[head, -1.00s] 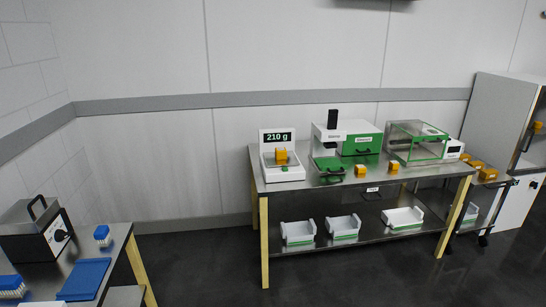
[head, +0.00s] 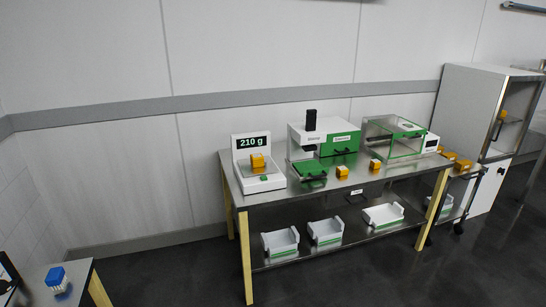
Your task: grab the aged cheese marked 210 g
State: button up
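An orange block of cheese (head: 258,161) sits on the white scale (head: 259,184) at the left end of the steel table. The scale's display (head: 253,142) reads 210 g. Two smaller orange cheese pieces, one (head: 342,172) and another (head: 375,164), lie on the table further right. My gripper is not in this view.
The steel table (head: 400,172) also bears a white and green press machine (head: 338,143) and a clear green-framed box (head: 393,139). White trays (head: 281,242) stand on its lower shelf. A cart with orange blocks (head: 463,165) and a cabinet (head: 470,105) stand right. Dark floor is open in front.

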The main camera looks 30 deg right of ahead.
aim_at(257, 160)
jog(key=z, duration=0.2)
jog(key=i, duration=0.75)
jog(key=u, duration=0.6)
jog(key=i, duration=0.65)
jog(key=u, duration=0.45)
